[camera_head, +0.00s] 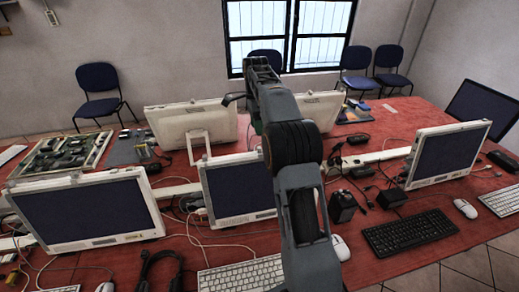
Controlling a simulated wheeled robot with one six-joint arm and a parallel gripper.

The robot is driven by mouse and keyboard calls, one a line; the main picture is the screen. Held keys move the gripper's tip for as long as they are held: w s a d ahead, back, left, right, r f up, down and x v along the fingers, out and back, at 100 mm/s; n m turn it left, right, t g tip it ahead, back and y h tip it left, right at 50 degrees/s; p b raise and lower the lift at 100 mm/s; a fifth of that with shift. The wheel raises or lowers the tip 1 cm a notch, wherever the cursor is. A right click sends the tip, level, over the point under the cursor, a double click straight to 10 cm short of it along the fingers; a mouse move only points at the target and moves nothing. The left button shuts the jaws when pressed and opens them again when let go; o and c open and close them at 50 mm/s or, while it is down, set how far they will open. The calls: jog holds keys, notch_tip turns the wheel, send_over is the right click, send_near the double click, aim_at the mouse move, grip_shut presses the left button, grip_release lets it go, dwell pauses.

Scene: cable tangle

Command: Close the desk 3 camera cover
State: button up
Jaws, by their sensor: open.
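My arm rises through the middle of the view. My gripper (236,99) is at its far end, small and partly hidden by the arm, with a dark finger pointing left above the back monitors. It is open and appears empty. White-framed monitors stand on the red table: front left (85,212), front centre (238,190), right (447,155) and back left (192,124). Small bumps show on some top edges, too small to tell as camera covers or as open or shut. I see no desk numbers, so I cannot tell which is desk 3.
The red table (400,268) is crowded with cables, a black keyboard (409,232), a white keyboard (243,274), a mouse (465,208) and black boxes (343,205). A back monitor (319,108) stands partly behind my arm. Chairs (100,82) stand by the wall.

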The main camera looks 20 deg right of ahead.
aim_at(260, 147)
jog(key=x, duration=0.8)
jog(key=shift+c, duration=0.5)
grip_shut()
